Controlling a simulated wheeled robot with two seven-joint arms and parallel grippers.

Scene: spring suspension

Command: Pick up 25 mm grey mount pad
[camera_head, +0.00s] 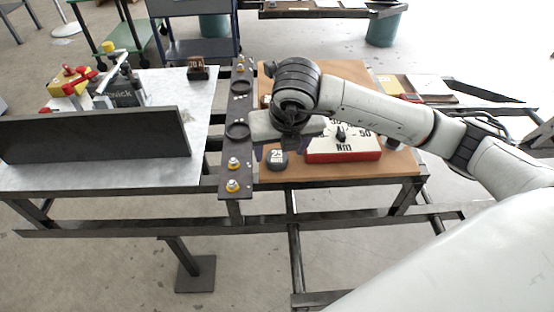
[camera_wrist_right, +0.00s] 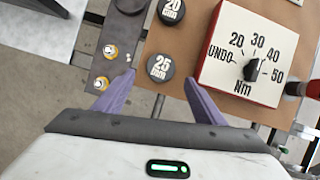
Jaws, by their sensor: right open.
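The 25 mm mount pad (camera_head: 277,159) is a dark grey disc with a white "25 mm" label, lying on the brown board just left of the torque box. In the right wrist view the pad (camera_wrist_right: 160,67) lies ahead of and between the fingers. My right gripper (camera_head: 267,150) is over the left part of the board, close to the pad. In the wrist view the right gripper (camera_wrist_right: 158,82) has its two purple fingers apart, with nothing held between them. My left gripper is not in view.
A 20 mm pad (camera_wrist_right: 171,11) lies beyond the 25 mm pad. The red and white torque box (camera_head: 343,147) stands close on the right. A dark rail (camera_head: 237,190) with yellow-ringed bolts (camera_head: 233,185) runs on the left. A dark upright plate (camera_head: 95,135) stands on the white table.

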